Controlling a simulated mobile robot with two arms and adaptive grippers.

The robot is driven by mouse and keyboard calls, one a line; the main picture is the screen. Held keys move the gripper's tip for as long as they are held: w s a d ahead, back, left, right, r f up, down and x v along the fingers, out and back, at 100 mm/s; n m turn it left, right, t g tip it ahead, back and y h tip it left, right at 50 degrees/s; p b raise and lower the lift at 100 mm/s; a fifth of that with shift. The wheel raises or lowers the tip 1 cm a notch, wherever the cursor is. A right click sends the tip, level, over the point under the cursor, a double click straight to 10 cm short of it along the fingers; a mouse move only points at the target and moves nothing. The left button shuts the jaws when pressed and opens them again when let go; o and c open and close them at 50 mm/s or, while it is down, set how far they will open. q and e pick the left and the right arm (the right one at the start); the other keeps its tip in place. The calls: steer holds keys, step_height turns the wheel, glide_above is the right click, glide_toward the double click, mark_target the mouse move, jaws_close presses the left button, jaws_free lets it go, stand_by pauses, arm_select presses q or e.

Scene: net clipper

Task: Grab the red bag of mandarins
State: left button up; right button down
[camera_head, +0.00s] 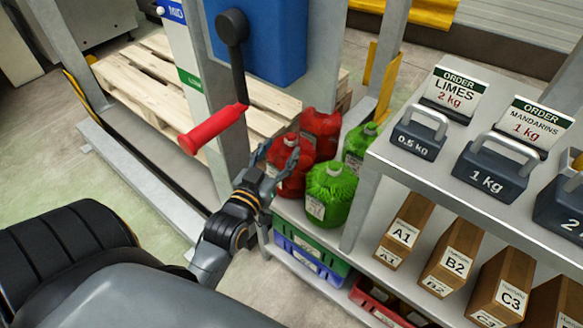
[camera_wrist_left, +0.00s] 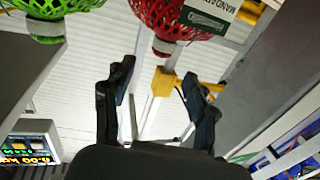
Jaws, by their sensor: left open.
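Two red net bags stand on the shelf: the nearer red bag (camera_head: 290,186) and a farther red bag (camera_head: 322,128) behind it. My left gripper (camera_head: 276,158) is open at the nearer red bag's left side, its fingers overlapping the bag in the head view. Contact is unclear. In the left wrist view the open fingers (camera_wrist_left: 158,74) have nothing between them. A red net bag (camera_wrist_left: 172,20) with an upside-down mandarins label (camera_wrist_left: 212,14) shows at the top, beyond the fingertips. My right gripper is not in view.
Green bags, a nearer one (camera_head: 331,190) and a farther one (camera_head: 359,141), stand close to the red bags. A metal post with a red-handled lever (camera_head: 213,130) rises at left. The upper shelf (camera_head: 440,178) with weights (camera_head: 487,170) lies right; boxes (camera_head: 405,228) stand below.

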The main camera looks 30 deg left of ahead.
mark_target(288, 137)
arm_select(q)
steer(key=shift+w+a, duration=0.2)
steer(key=shift+w, duration=0.9)
steer(key=shift+w+a+b, duration=0.2)
steer(key=shift+w+b, duration=0.05)
steer(key=shift+w, duration=0.95)
steer(key=shift+w+a+b, duration=0.2)
steer(key=shift+w+b, duration=0.05)
steer(key=shift+w, duration=0.9)
jaws_close()
steer(key=shift+r, duration=0.15)
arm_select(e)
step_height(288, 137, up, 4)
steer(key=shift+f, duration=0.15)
